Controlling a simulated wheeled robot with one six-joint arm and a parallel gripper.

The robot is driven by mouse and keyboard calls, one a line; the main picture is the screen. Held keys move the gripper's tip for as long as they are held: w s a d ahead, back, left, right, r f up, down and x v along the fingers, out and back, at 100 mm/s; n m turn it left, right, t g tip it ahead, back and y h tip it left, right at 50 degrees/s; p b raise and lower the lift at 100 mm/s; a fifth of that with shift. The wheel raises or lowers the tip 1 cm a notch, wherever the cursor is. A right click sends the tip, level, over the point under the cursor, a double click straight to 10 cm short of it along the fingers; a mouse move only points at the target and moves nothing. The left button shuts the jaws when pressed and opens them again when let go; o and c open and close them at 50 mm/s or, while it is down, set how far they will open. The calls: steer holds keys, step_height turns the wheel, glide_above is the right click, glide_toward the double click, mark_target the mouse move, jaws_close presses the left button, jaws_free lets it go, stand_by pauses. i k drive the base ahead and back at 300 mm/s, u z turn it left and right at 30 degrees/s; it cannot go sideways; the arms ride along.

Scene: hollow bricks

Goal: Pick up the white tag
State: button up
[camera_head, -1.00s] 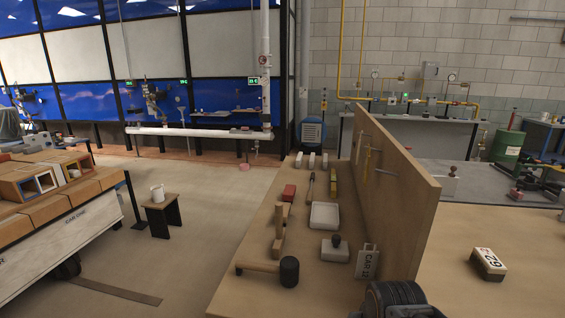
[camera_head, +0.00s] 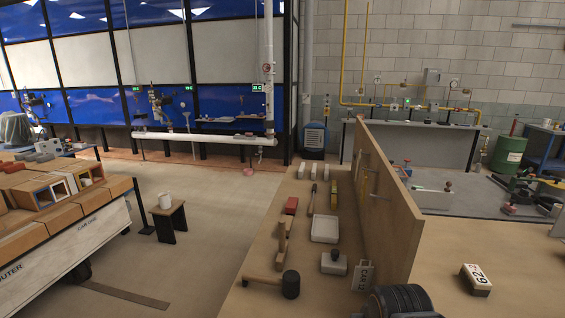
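A white tag (camera_head: 363,276) with dark lettering stands near the front right of the wooden bench, close to the base of the upright wooden panel (camera_head: 392,205). It has a small hole or loop at its top. Its lower part is partly hidden by a dark ribbed round part at the bottom edge, which seems to be mine. My gripper's fingers do not show in this view.
The bench (camera_head: 262,262) holds a mallet (camera_head: 285,283), a white tray (camera_head: 325,229), a grey-white block with a dark knob (camera_head: 333,263) and a red block (camera_head: 291,205). Right of the panel lies a numbered block (camera_head: 477,280).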

mark_target(362, 280)
steer(key=u, duration=0.3)
steer(key=k, duration=0.4)
steer(key=u, duration=0.95)
steer(key=i, duration=1.05)
steer(key=z, duration=0.9)
